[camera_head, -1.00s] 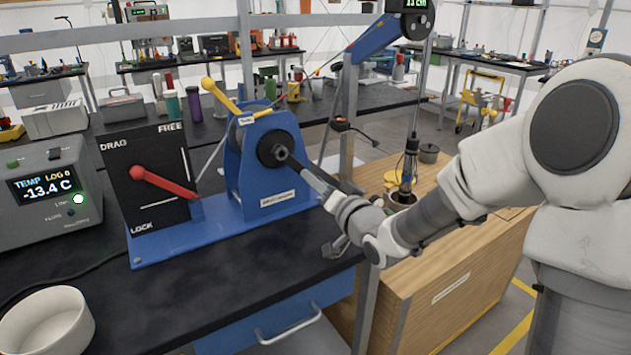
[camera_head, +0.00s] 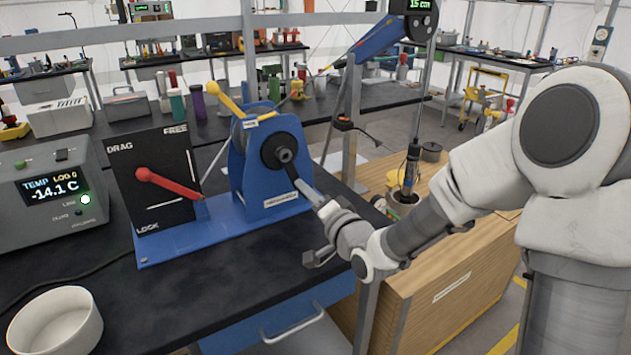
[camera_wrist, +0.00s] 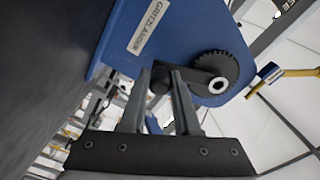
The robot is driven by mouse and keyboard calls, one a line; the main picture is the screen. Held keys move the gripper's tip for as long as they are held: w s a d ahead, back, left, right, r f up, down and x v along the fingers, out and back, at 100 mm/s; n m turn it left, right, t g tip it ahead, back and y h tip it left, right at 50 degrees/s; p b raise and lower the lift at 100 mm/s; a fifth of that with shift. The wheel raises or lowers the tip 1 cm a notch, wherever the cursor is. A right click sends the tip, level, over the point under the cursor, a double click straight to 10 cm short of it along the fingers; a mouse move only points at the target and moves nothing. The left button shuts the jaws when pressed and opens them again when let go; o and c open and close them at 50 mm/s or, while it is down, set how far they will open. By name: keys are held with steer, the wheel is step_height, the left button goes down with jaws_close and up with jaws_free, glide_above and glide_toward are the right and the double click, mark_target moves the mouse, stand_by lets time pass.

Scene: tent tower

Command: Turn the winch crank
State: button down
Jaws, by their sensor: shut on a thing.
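The blue winch (camera_head: 262,180) stands on the dark bench in the head view. Its dark crank (camera_head: 292,172) slants down and right from the round hub toward my gripper (camera_head: 318,200). In the wrist view my gripper (camera_wrist: 162,78) is shut on the crank's handle end, which lies between the two fingertips and is partly hidden. The crank arm and toothed hub (camera_wrist: 210,75) show beyond the fingers. A red lever (camera_head: 168,184) is on the black panel marked DRAG, FREE and LOCK (camera_head: 155,155), beside the winch.
A temperature box (camera_head: 50,190) reading -14.1 C and a white bowl (camera_head: 55,322) are at left. A wooden crate (camera_head: 440,280) stands right of the bench, with a hanging probe (camera_head: 411,165) over its opening. A counter (camera_head: 420,8) reads about 15 cm.

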steer(key=shift+s+a+m, duration=0.1)
steer(key=shift+a+m, duration=0.1)
steer(key=shift+m, duration=0.1)
steer(key=c, duration=0.6)
jaws_free()
steer(key=shift+c, duration=0.2)
steer(key=shift+s, duration=0.1)
